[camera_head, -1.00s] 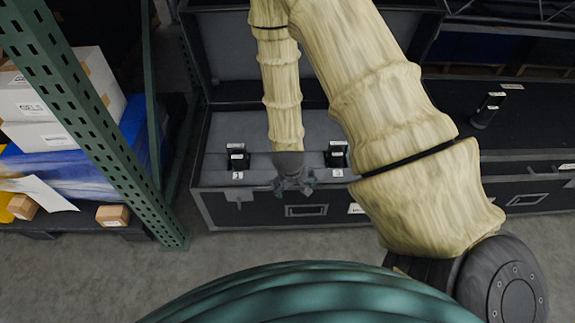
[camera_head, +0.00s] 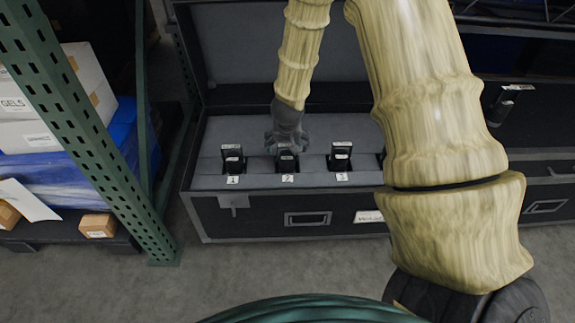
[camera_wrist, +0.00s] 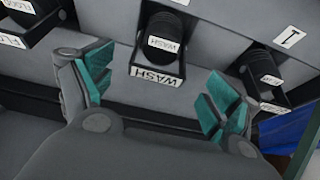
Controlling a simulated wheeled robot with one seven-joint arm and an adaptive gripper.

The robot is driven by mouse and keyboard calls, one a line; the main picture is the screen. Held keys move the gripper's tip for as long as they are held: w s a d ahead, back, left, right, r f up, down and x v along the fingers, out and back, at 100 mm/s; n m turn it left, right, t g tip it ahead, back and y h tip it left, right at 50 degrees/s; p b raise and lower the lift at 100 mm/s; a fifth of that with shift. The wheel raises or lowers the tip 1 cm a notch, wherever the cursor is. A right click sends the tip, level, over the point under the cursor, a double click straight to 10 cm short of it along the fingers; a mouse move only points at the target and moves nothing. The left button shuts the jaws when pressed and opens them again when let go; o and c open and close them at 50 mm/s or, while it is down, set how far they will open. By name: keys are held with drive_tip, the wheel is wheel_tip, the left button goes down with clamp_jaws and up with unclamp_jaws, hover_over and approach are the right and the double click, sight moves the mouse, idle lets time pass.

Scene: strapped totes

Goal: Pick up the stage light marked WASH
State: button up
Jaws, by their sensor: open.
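The WASH stage light (camera_wrist: 160,42) is a dark, stubby unit with a white label, standing in a holder also marked WASH in the wrist view. In the head view it appears to be the middle light (camera_head: 287,160), at the spot marked 2. My gripper (camera_head: 285,135) is just behind and above it there, hiding part of it. In the wrist view my gripper (camera_wrist: 157,85) is open and empty, its teal-padded fingers spread to either side of the WASH light's holder, apart from it.
A light marked FLOOD (camera_wrist: 28,12) is to the left and another light (camera_wrist: 262,75) to the right in the wrist view. All sit in a grey-lined black case (camera_head: 260,212). A green rack post (camera_head: 85,135) and boxes (camera_head: 75,95) stand at left.

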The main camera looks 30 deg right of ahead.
sight(287, 152)
drive_tip(key=shift+w+d+b+x, duration=0.15)
drive_tip(key=shift+b+x, duration=0.45)
drive_tip(key=shift+x, duration=1.35)
drive_tip(key=shift+w+d+b+x, duration=0.1)
drive_tip(key=shift+b+x, duration=0.45)
drive_tip(key=shift+x, duration=1.35)
drive_tip(key=shift+r, duration=0.15)
drive_tip(key=shift+c, duration=0.4)
drive_tip(key=c, duration=1.5)
